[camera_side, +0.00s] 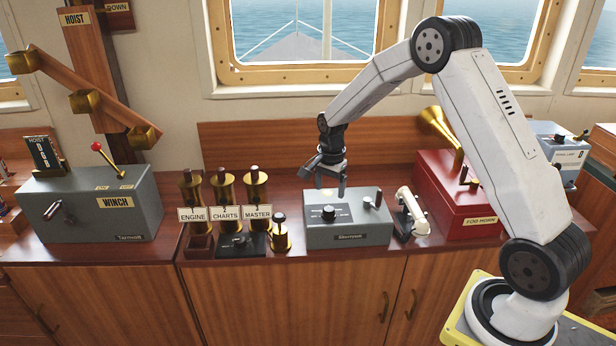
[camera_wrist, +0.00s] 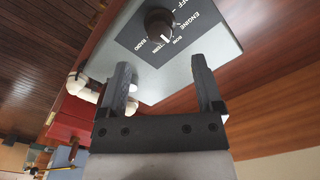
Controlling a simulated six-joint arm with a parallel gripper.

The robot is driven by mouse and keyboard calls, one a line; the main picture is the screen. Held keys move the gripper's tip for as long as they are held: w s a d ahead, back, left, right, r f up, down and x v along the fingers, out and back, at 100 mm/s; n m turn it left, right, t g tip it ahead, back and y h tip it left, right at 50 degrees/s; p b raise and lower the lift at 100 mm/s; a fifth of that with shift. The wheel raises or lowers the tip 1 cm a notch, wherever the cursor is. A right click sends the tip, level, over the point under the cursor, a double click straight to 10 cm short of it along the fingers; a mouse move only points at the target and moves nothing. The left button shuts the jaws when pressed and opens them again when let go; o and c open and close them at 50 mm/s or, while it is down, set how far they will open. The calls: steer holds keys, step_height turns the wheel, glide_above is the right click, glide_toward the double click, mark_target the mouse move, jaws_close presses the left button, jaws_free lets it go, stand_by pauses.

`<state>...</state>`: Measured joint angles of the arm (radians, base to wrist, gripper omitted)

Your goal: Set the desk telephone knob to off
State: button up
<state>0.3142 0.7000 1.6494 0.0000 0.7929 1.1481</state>
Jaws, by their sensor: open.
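The desk telephone is a grey box (camera_side: 350,232) on the wooden counter in the side view. A black round knob (camera_side: 328,212) sits on its sloped top. In the wrist view the knob (camera_wrist: 158,22) stands on a dark label plate with OFF, ENGINE and several other words around it. A white mark on the knob seems to point away from OFF, toward the labels nearer my gripper. My gripper (camera_side: 332,186) is open and empty, just above the knob and apart from it. Its two fingers (camera_wrist: 161,68) show below the knob in the wrist view. A white handset (camera_side: 410,212) stands right of the box.
A red FOG HORN box (camera_side: 450,195) with a brass horn stands right. The counter's front edge is close.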

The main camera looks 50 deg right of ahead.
mark_target(329, 209)
steer(key=shift+f, duration=3.5)
jaws_close()
